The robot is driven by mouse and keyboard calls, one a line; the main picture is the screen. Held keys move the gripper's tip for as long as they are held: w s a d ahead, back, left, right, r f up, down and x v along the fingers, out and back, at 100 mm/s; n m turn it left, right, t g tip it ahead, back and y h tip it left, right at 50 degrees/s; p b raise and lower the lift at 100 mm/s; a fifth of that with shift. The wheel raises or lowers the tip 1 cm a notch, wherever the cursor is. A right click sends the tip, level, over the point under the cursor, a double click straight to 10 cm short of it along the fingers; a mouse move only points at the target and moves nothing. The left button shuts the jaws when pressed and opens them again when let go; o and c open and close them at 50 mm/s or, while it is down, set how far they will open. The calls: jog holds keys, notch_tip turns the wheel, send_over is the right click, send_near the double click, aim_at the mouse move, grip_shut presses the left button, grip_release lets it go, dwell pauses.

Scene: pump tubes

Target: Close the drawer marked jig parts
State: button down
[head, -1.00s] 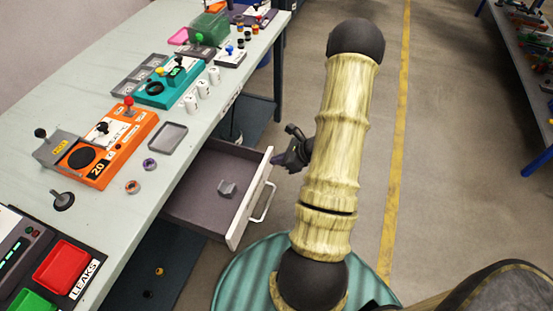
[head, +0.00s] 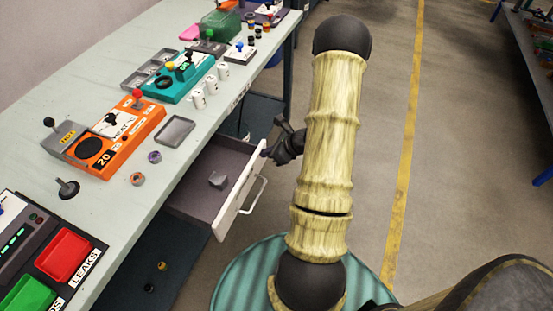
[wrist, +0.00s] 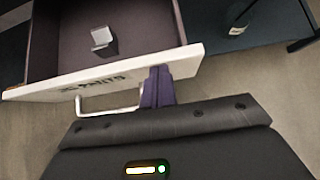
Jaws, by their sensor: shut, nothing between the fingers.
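The drawer (head: 240,195) under the workbench is partly open, with a white front and a bar handle. My gripper (head: 268,153) is shut and empty. Its dark purple fingers (wrist: 157,86) are at the outer face of the drawer front, beside the handle (wrist: 108,108) and near one end; they appear to touch it.
The workbench (head: 185,150) above holds an orange test unit (head: 125,140), a teal unit (head: 185,80), a small tray (head: 175,130) and red and green bins. Open floor (head: 370,130) with a yellow line lies to the right. Another bench stands at far right.

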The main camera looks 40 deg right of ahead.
jog(key=w+a+b, duration=0.3)
jog(key=w+a, duration=0.5)
jog(key=w, duration=0.5)
jog(key=shift+w+a, duration=0.4)
